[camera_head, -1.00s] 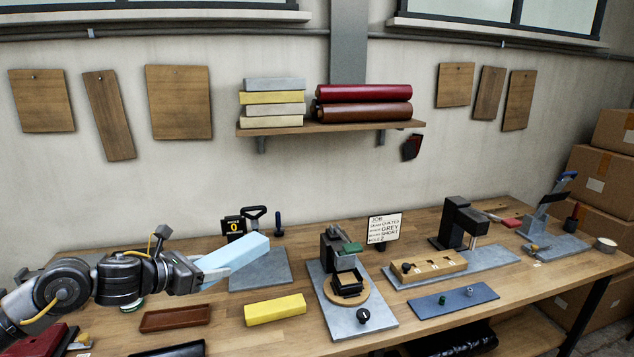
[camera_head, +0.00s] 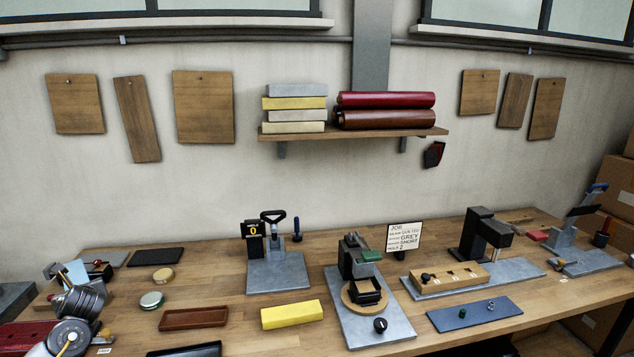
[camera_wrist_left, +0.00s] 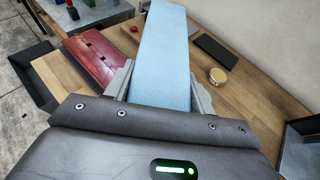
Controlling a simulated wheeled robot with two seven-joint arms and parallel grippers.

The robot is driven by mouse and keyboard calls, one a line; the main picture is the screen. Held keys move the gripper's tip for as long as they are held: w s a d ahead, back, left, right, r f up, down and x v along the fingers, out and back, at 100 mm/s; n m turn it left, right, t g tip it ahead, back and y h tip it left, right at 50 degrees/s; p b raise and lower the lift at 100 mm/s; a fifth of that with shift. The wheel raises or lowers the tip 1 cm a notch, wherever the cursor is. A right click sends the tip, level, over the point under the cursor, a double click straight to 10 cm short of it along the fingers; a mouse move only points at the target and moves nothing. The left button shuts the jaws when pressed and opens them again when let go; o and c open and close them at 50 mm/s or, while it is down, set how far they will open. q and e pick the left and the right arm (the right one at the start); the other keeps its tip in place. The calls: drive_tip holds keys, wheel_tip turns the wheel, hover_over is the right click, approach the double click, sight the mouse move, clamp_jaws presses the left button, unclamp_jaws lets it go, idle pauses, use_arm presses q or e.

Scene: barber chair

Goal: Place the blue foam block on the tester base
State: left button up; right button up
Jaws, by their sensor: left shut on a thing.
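The light blue foam block (camera_head: 76,271) is at the far left of the head view, largely hidden behind my left arm. My left gripper (camera_head: 68,281) is shut on it. In the left wrist view the block (camera_wrist_left: 165,50) is clamped between the two grey fingers and extends away from the palm. The tester base (camera_head: 278,273) is a grey plate with an upright, a black handle and a display reading 0. It stands well to the right of the gripper, with nothing lying on its plate. My right gripper is out of view.
A yellow block (camera_head: 291,314) and a brown tray (camera_head: 194,318) lie in front of the tester. A clamp fixture (camera_head: 368,316) stands right of the tester. A burgundy piece (camera_wrist_left: 103,62) lies below the held block.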

use_arm(q)
drive_tip(key=shift+s+f+n+g+y, duration=0.9)
drive_tip(key=shift+s+f+n+g, duration=0.55)
drive_tip(key=shift+s, duration=2.6)
drive_tip(key=w+d+r+m+t+h, duration=0.2)
drive_tip(key=w+d+r, duration=0.1)
drive_tip(key=d, duration=0.5)
drive_tip(key=w+d+r+m+t+h, duration=0.2)
drive_tip(key=d+r+m, duration=0.15)
drive_tip(key=d, duration=0.55)
drive_tip(key=w+d+r+m+t+h, duration=0.1)
drive_tip(key=w+d+r+t+h, duration=0.2)
drive_tip(key=d, duration=0.5)
drive_tip(key=s+d+r+m+t+h, duration=0.1)
drive_tip(key=s+d+r+m+h, duration=0.3)
drive_tip(key=d, duration=0.6)
drive_tip(key=s+d+r+m+h, duration=0.25)
drive_tip(key=s+d+r, duration=0.2)
drive_tip(key=d, duration=0.65)
wheel_tip(320, 180, down, 9)
drive_tip(key=y+b, duration=0.1)
drive_tip(key=b, duration=0.9)
drive_tip(key=shift+w+a+f, duration=0.2)
drive_tip(key=shift+w+a, duration=0.1)
drive_tip(key=shift+w, duration=0.15)
